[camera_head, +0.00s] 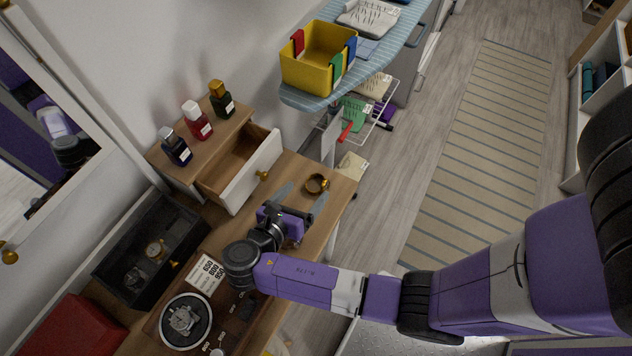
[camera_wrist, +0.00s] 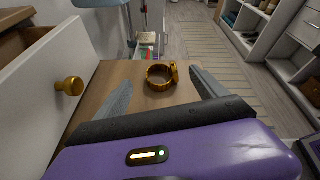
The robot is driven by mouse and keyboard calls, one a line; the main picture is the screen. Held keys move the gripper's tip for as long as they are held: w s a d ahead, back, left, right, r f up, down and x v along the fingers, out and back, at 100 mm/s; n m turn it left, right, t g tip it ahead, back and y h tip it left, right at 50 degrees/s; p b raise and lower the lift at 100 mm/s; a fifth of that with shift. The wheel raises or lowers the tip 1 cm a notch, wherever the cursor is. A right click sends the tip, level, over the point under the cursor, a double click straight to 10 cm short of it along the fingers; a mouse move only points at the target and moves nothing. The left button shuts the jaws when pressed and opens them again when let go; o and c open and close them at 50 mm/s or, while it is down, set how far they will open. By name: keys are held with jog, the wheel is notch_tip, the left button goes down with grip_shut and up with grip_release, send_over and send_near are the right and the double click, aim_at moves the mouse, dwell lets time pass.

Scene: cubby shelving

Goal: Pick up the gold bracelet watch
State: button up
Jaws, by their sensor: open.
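The gold bracelet watch (camera_head: 316,184) lies on the wooden dresser top near its far right corner. In the wrist view the gold watch (camera_wrist: 160,78) stands as a closed ring with its case on the right side. My gripper (camera_head: 297,194) is open, with its two grey fingers pointing toward the watch. In the wrist view the fingers of my gripper (camera_wrist: 158,95) are spread to the left and right of the watch. The watch is just beyond or between the fingertips, and no contact shows.
An open white drawer (camera_head: 245,172) with a gold knob (camera_wrist: 69,86) stands close on the left. Perfume bottles (camera_head: 197,121) stand on the small chest. The dresser edge lies just past the watch.

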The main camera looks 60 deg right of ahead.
aim_at(318, 179)
jog(key=x, duration=0.4)
jog(key=shift+f, duration=0.2)
jog(key=shift+c, duration=0.2)
jog(key=c, duration=1.5)
